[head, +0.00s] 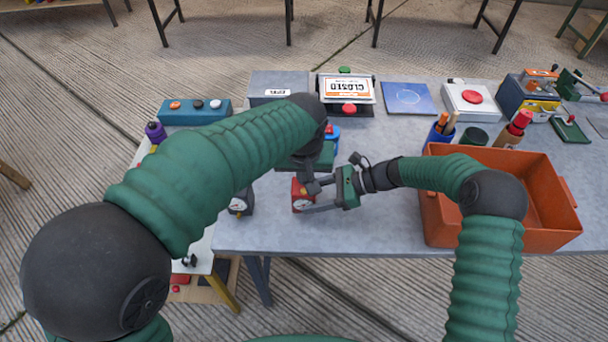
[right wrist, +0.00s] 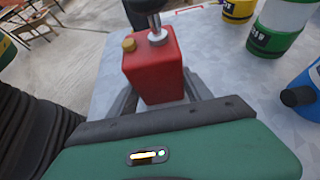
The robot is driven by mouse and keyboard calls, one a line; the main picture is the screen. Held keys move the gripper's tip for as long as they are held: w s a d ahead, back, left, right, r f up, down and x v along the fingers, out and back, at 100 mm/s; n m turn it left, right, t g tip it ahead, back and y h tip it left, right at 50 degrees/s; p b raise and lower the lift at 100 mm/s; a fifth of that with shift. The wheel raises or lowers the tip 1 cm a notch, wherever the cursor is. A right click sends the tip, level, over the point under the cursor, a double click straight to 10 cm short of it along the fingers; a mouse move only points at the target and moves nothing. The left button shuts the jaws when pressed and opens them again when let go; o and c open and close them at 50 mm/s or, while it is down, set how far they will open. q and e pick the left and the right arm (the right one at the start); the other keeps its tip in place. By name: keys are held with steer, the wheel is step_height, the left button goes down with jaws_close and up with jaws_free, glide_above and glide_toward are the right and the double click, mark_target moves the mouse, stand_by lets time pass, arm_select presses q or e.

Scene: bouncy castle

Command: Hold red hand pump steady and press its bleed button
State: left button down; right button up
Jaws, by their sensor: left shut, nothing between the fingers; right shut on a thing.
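The red hand pump (head: 298,204) stands near the table's front edge with a white dial on its front. My right gripper (head: 304,196) is shut on its body from the right. In the right wrist view the pump (right wrist: 154,68) is between the fingers, with a small brass button (right wrist: 129,45) on top. Beside the button is a silver collar with a dark part above it, cut off by the frame edge. My left gripper (head: 311,186) is shut and empty, pointing down just above the pump. Whether it touches the button cannot be told; the button is hidden in the head view.
A dark gauge (head: 239,204) stands left of the pump. An orange crate (head: 548,232) fills the table's right front. Bare table (head: 385,220) lies between pump and crate.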

steer(key=shift+d, duration=0.1)
steer(key=o, duration=1.1)
steer(key=shift+w, duration=0.1)
